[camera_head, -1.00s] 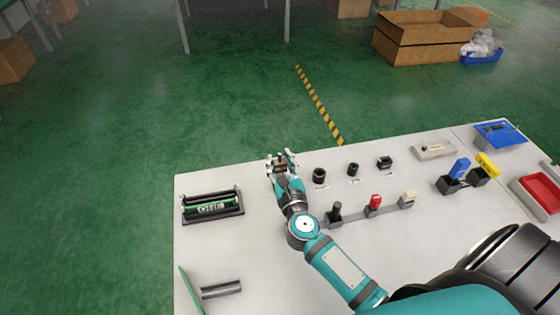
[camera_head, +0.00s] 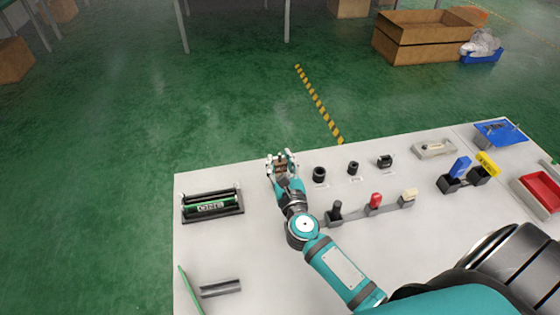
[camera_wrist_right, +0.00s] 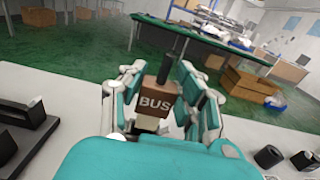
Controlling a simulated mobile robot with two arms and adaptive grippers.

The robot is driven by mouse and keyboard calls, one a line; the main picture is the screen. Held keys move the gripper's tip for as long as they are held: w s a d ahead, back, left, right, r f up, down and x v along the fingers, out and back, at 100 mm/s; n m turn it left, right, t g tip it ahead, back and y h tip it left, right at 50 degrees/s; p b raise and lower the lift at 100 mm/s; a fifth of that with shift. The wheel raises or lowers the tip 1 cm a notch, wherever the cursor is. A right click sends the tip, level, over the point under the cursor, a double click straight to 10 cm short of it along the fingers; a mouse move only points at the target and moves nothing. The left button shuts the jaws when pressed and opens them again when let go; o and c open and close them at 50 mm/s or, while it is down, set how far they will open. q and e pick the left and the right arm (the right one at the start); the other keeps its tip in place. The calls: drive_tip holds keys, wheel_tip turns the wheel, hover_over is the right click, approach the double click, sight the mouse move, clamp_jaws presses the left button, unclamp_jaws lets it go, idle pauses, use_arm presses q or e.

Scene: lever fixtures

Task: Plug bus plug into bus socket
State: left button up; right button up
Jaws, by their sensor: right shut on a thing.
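My right gripper (camera_head: 282,162) is over the back left part of the bench. It is shut on the bus plug (camera_head: 280,168), a small brown block. In the right wrist view my right gripper (camera_wrist_right: 160,82) has one finger on each side of the bus plug (camera_wrist_right: 156,102), which is marked BUS and has a dark stem rising from its top. No separate bus socket can be made out. My left gripper is not in view.
A rail of levers (camera_head: 373,205) lies nearer. A black holder with a green roller (camera_head: 212,205) is at left. Bare white bench (camera_head: 260,262) lies in front.

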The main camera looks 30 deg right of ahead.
sight(280, 153)
drive_tip(key=shift+f+b, duration=1.7)
drive_tip(key=shift+f, duration=0.15)
drive_tip(key=o, duration=1.1)
drive_tip(key=shift+c, duration=0.2)
drive_tip(key=shift+r, duration=0.1)
wheel_tip(280, 153, up, 10)
drive_tip(key=shift+f, duration=0.1)
